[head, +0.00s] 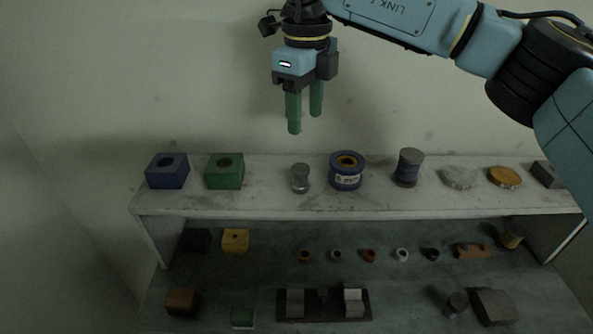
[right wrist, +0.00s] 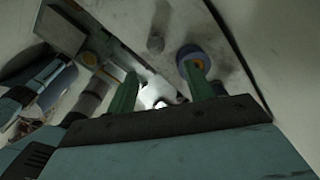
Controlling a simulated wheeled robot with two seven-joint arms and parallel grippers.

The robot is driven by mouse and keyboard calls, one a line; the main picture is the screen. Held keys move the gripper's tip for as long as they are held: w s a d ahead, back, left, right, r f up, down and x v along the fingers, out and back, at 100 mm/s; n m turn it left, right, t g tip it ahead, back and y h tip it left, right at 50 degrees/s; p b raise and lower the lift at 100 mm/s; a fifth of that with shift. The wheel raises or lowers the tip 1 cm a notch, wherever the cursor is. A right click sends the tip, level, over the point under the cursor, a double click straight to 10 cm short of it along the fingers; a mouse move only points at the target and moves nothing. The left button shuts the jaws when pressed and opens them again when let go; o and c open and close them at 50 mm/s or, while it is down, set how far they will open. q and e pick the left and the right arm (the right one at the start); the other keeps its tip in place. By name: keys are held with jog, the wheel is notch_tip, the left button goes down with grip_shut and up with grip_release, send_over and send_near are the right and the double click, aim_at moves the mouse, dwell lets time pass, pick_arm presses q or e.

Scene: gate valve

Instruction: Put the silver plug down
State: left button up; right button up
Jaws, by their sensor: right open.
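The silver plug (head: 300,178) is a small grey metal piece standing upright on the top shelf in the head view, between the green block and the blue spool. My right gripper (head: 305,123) hangs above it with its green fingers pointing down. The fingers are apart with nothing between them, and a clear gap separates the tips from the plug. In the right wrist view the two fingers (right wrist: 162,92) also show apart. I cannot make out the plug for certain there. My left gripper is not in view.
The top shelf (head: 265,203) also holds a blue block (head: 167,171), a green block (head: 224,171), a labelled blue spool (head: 346,171), a dark cylinder (head: 408,167), a grey stone (head: 458,177) and an orange piece (head: 504,177). Several small parts lie on the lower level. A wall stands behind.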

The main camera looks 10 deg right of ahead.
send_over(301, 168)
jog(key=f, duration=0.6)
jog(key=shift+s+d+f+p, duration=0.1)
jog(key=shift+s+d+p, duration=0.05)
jog(key=shift+d+p, duration=0.25)
jog(key=shift+a+f, duration=0.1)
jog(key=shift+f, duration=0.5)
jog(key=f, duration=0.1)
jog(key=f+p, duration=0.1)
jog(key=f, duration=0.2)
jog(key=shift+a+f, duration=0.1)
jog(key=shift+a, duration=0.2)
jog(key=shift+f, duration=0.5)
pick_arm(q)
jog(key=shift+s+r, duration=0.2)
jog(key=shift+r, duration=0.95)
pick_arm(e)
grip_shut()
